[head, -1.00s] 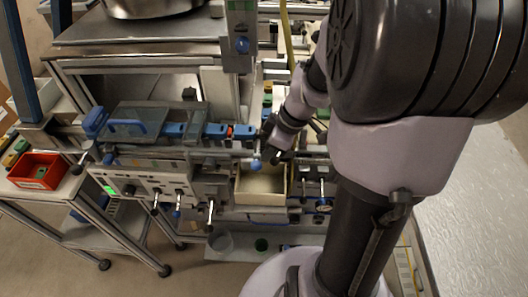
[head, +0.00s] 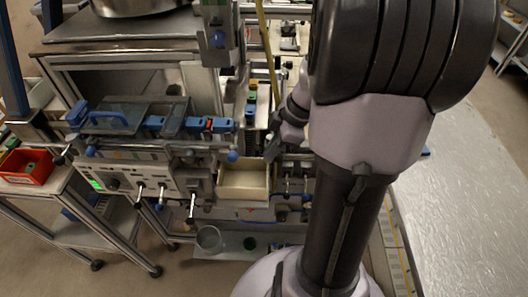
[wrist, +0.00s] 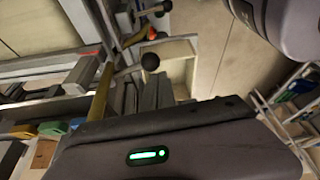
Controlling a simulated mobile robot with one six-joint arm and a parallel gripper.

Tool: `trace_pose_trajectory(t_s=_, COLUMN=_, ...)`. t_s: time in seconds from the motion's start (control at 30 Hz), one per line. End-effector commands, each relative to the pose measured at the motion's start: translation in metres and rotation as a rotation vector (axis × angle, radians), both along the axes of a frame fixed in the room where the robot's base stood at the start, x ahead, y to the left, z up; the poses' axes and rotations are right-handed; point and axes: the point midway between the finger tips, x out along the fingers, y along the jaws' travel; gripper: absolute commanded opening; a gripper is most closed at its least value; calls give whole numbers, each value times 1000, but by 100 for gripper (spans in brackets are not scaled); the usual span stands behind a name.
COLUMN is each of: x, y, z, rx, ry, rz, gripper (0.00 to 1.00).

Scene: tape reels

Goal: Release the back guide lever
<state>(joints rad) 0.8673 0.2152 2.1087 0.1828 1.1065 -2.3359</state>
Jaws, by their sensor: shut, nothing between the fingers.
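A lever with a blue ball knob (head: 232,156) sticks out at the right end of the machine's blue-fitted rail, above a cream bin. I cannot tell whether this is the back guide lever. My gripper (head: 271,150) is just right of this knob and apart from it, over the bin's right back corner. It looks shut, with nothing held; my arm hides part of the area behind it. In the wrist view a dark ball knob (wrist: 150,61) on a rod stands beyond the gripper housing, in front of the bin. It is not gripped.
The cream bin (head: 244,194) sits open below the rail. Several black-handled levers, one with a handle (head: 191,208), stick out of the front panel. A red box (head: 27,168) stands on the left cart. Open floor lies at the lower left.

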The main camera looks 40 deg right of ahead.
Motion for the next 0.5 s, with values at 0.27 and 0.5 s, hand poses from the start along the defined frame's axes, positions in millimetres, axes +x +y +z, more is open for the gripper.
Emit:
trace_pose_trajectory(t_s=0.27, x=-8, y=-11, z=0, rx=0, ry=0, rz=-1, gripper=0)
trace_pose_trajectory(t_s=0.5, x=-13, y=-18, z=0, rx=0, ry=0, rz=-2, gripper=0)
